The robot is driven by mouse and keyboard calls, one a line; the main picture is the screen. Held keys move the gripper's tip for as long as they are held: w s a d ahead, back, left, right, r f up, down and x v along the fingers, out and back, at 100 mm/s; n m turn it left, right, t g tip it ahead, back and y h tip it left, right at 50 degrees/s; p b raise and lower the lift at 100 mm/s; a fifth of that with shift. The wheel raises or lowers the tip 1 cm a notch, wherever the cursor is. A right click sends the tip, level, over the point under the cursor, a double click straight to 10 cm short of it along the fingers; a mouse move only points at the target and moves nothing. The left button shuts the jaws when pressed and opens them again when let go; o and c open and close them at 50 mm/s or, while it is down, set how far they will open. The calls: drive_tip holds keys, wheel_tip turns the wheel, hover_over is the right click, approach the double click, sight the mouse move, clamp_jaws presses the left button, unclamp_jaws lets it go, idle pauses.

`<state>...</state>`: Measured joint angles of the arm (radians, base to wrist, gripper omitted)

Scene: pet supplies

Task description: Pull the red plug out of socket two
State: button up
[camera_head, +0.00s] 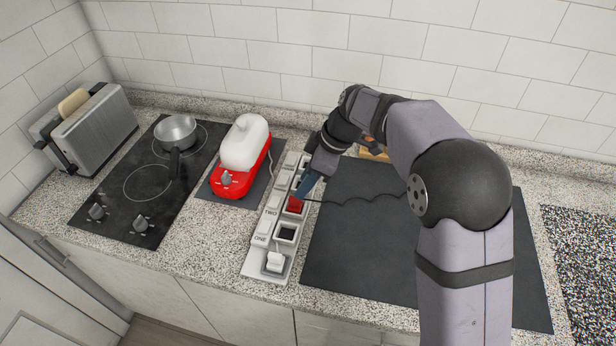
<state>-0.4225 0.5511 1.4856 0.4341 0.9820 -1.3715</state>
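The red plug (294,206) sits in the pale socket strip (253,262), beside the label TWO. It appears seated in the socket. A dark cord runs right from beside it across the dark mat. My gripper (305,188) reaches down from the upper right, with a blue finger just above and behind the red plug. The arm hides much of the gripper, so I cannot tell whether it touches the plug or how wide the fingers are.
The square beside label ONE (286,234) looks dark and empty. A white piece (275,262) sits at the strip's near end. A red and white appliance (240,160) stands left. Farther left are a pan (176,130) on a hob and a toaster (92,130). The dark mat (350,250) is mostly clear.

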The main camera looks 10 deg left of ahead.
drive_tip(key=shift+p+x, duration=1)
drive_tip(key=shift+x, duration=2.05)
drive_tip(key=shift+d, duration=0.1)
drive_tip(key=shift+c, duration=0.6)
clamp_jaws()
drive_tip(key=shift+r, duration=0.2)
drive_tip(key=shift+r+p, duration=1.15)
drive_tip(key=shift+r, duration=0.95)
